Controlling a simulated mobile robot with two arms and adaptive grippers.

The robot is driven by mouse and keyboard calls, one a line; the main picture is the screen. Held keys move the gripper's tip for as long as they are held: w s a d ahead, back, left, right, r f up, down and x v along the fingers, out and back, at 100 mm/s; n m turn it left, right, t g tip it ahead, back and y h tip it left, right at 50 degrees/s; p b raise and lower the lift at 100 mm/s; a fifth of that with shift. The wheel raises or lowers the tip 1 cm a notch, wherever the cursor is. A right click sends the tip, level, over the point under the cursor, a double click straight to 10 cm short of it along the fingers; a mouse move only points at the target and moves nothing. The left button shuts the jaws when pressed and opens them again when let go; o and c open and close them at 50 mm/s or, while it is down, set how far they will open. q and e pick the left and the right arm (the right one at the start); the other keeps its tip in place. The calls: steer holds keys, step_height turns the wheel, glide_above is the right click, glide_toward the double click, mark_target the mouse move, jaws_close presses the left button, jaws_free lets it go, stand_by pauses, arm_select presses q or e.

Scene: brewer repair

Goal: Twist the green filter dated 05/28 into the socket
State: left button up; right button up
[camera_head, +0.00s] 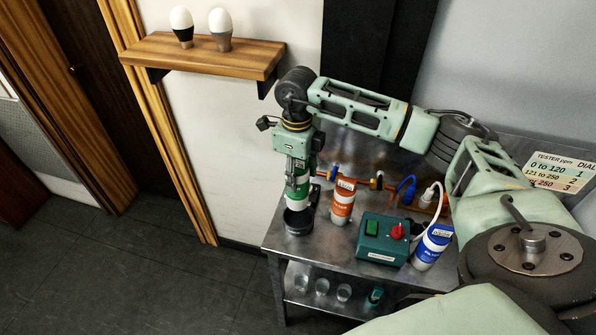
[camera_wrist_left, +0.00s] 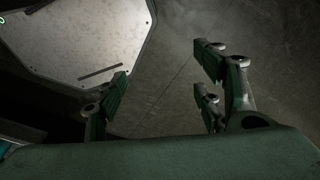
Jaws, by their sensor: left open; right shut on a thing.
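My right gripper (camera_head: 297,178) points down at the table's left end and is shut on the green filter (camera_head: 297,187), a white cylinder with a green band. The filter is upright, with its lower end at the dark round socket (camera_head: 298,221). I cannot tell whether it is seated in the socket, and its date is not readable. My left gripper (camera_wrist_left: 165,95) shows only in the left wrist view, open and empty over the floor.
A green box (camera_head: 383,240) with a red knob and green switch sits on the metal table (camera_head: 330,243). Pipes with blue valves run behind. Several glasses (camera_head: 322,288) stand on the lower shelf. A wooden shelf (camera_head: 200,55) holds two bulbs. A tester sign (camera_head: 562,172) is at right.

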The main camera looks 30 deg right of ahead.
steer(key=shift+s+d+f+b, duration=0.1)
steer(key=shift+f+b, duration=0.25)
steer(key=shift+f, duration=0.45)
step_height(320, 180, down, 2)
steer(key=shift+b, duration=0.55)
step_height(320, 180, down, 4)
steer(key=b, duration=0.3)
steer(key=shift+r, duration=0.25)
arm_select(q)
step_height(320, 180, down, 6)
steer(key=s+b, duration=0.1)
steer(key=shift+s+d, duration=0.15)
steer(key=shift+d, duration=0.1)
arm_select(e)
steer(key=shift+f, duration=0.75)
arm_select(q)
steer(key=shift+f, duration=0.2)
steer(key=shift+s+f+b, duration=0.1)
steer(key=shift+f+b, duration=0.25)
steer(key=shift+b, duration=0.15)
arm_select(e)
steer(key=shift+f, duration=0.3)
